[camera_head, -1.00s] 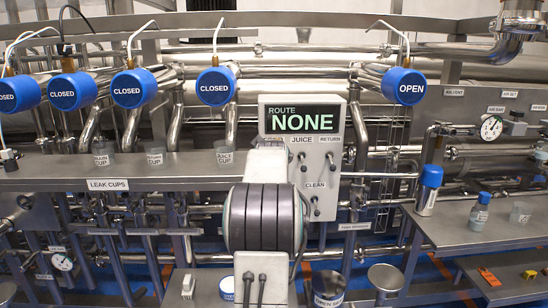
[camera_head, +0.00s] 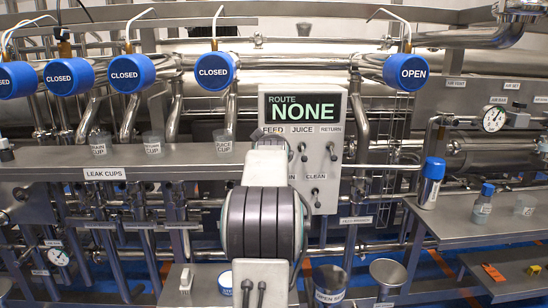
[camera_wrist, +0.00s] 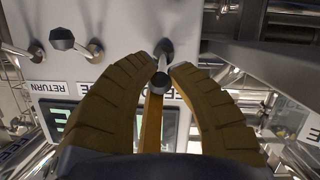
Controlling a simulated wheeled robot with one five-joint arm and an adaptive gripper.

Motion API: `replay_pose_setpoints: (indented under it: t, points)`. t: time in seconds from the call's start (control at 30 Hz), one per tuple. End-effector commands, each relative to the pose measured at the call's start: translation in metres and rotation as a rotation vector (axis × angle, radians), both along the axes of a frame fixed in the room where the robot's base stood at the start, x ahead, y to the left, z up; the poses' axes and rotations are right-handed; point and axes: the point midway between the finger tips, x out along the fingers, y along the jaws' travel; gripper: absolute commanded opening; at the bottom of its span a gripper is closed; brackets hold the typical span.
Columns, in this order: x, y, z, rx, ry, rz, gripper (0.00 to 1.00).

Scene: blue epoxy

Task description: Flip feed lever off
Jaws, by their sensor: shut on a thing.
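The control panel (camera_head: 333,165) carries the labels FEED (camera_head: 273,132), JUICE and RETURN, above small metal levers. My arm covers most of the FEED spot in the head view, and my gripper's fingertips are hidden there. In the wrist view, which is upside down, my gripper (camera_wrist: 163,72) has its two brown padded fingers closed around a lever (camera_wrist: 162,52), with its dark tip between them. It is the rightmost lever there, at the feed end of the row. Its on or off position cannot be told.
The route display (camera_head: 303,108) reads NONE. The juice lever (camera_head: 304,152), return lever (camera_head: 332,151) and clean lever (camera_head: 316,197) are close by. A steel shelf with leak cups (camera_head: 150,163) lies left, and a steel bench (camera_head: 455,222) right.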

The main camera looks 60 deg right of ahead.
Motion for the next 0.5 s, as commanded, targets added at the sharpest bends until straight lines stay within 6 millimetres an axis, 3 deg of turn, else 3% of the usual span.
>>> replay_pose_setpoints:
  t: [0.03,0.5]
  points:
    - [-0.001,0.000,-0.011,-0.023,-0.014,-0.001,0.00]
    - [-0.001,0.003,-0.023,-0.224,-0.142,-0.003,0.00]
